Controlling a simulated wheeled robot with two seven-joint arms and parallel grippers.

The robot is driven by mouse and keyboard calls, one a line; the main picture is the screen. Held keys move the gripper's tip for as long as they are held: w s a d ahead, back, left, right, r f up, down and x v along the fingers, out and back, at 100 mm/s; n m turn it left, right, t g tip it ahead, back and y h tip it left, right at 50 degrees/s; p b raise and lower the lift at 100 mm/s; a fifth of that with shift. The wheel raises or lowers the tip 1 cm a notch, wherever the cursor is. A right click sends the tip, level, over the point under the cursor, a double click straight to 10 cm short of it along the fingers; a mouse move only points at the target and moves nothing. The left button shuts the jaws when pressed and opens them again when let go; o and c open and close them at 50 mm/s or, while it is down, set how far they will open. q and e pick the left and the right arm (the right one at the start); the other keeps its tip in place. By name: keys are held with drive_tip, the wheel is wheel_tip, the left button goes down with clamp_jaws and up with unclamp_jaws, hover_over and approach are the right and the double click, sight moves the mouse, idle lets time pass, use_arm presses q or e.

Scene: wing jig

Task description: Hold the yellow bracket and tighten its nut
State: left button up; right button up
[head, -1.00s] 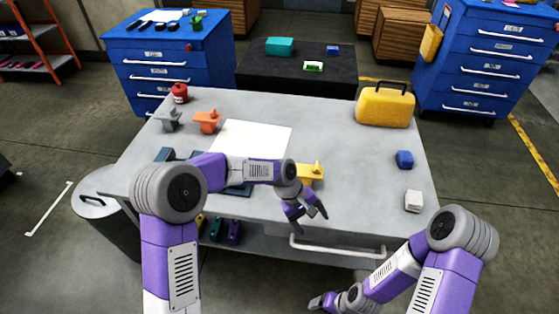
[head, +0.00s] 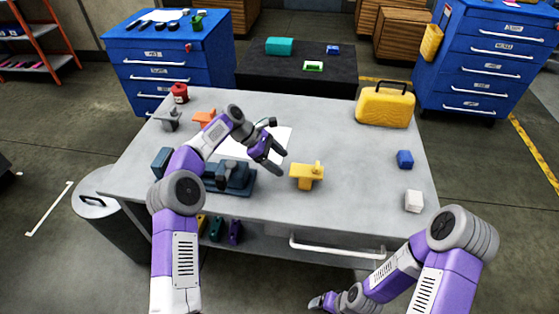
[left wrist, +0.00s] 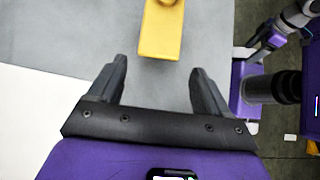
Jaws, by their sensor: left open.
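The yellow bracket (head: 307,176) stands on the grey table, right of its middle, with a raised part on its right side. In the left wrist view the yellow bracket (left wrist: 161,35) lies ahead of the fingers, cut off by the top edge. My left gripper (head: 276,163) is open and empty, above the table to the left of the bracket and apart from it. Its two fingers (left wrist: 158,90) show spread in the left wrist view. My right gripper (head: 318,302) hangs low at the front, below the table edge; its jaws are too small to judge. I cannot make out the nut.
A dark blue fixture (head: 238,180) sits left of the bracket, partly behind my left arm. A white sheet (head: 235,148), an orange bracket (head: 203,117) and a grey bracket (head: 167,120) lie farther back. A yellow case (head: 385,107), blue block (head: 405,159) and white block (head: 413,201) stand right.

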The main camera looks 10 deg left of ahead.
sight(291, 169)
use_arm(q)
drive_tip(key=shift+w+d+f, duration=0.1)
drive_tip(key=shift+d+f, duration=0.4)
drive_tip(key=shift+f, duration=0.05)
drive_tip(key=x, duration=0.7)
drive_tip(key=shift+d, duration=0.15)
drive_tip(key=c, duration=1.1)
drive_tip(key=shift+c, duration=0.5)
drive_tip(key=shift+r, duration=0.15)
drive_tip(key=shift+r, duration=0.15)
